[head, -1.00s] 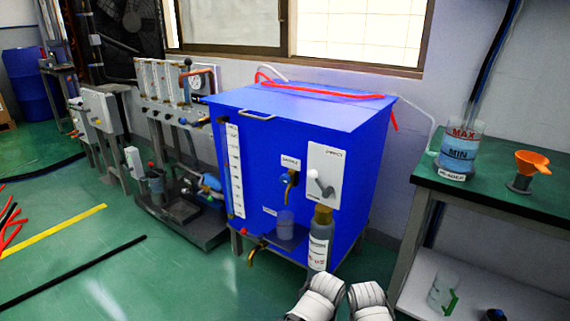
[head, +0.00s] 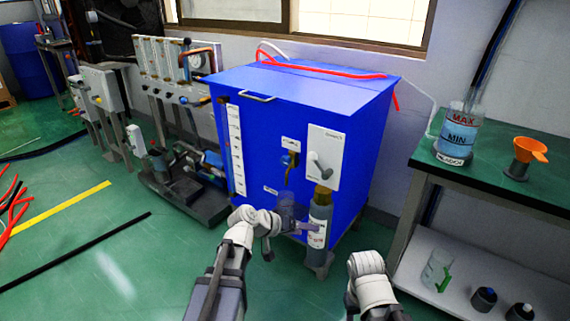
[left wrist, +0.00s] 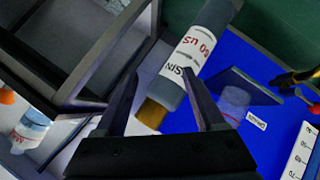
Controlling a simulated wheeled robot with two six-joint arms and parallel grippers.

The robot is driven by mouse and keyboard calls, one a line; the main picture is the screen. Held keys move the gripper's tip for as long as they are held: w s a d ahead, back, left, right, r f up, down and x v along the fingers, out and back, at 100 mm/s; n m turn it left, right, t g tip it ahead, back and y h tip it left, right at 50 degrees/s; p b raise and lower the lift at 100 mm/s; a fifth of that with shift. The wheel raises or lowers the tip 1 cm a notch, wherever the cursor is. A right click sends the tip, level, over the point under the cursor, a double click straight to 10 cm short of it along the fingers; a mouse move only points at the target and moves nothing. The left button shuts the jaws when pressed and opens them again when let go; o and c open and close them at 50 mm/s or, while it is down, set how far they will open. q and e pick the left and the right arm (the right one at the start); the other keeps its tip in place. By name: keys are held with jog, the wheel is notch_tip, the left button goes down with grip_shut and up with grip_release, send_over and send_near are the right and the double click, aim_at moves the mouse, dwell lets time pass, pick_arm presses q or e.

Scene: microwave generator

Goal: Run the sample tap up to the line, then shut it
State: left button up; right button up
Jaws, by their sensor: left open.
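The sample tap (head: 289,160), with a dark handle, is on the front of the blue cabinet (head: 262,140). A clear cup (head: 287,205) stands below it on a small shelf, partly behind my left gripper; it also shows in the left wrist view (left wrist: 235,98). My left gripper (head: 300,229) is open, in front of the shelf and close to the labelled resin cylinder (head: 318,222). In the left wrist view this cylinder (left wrist: 197,60) appears beyond the open fingers (left wrist: 161,70). My right arm is at bottom centre; its fingers cannot be made out.
A white panel with a grey lever (head: 322,158) is right of the tap. A green bench (head: 480,185) at right holds a MAX/MIN jug (head: 458,138) and an orange funnel (head: 530,150). Below, a shelf holds a beaker (head: 436,270). Pump equipment (head: 185,180) stands left. The near floor is open.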

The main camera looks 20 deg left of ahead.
pick_arm(q)
jog(key=w+a+r+n+t, duration=0.2)
jog(key=w+a+r+t, duration=0.3)
jog(key=r, duration=0.2)
jog(key=n+t+y, duration=0.1)
jog(key=n+t, duration=0.3)
send_near(283, 162)
jog(key=x, duration=0.3)
jog(key=shift+x, duration=3.9)
grip_shut()
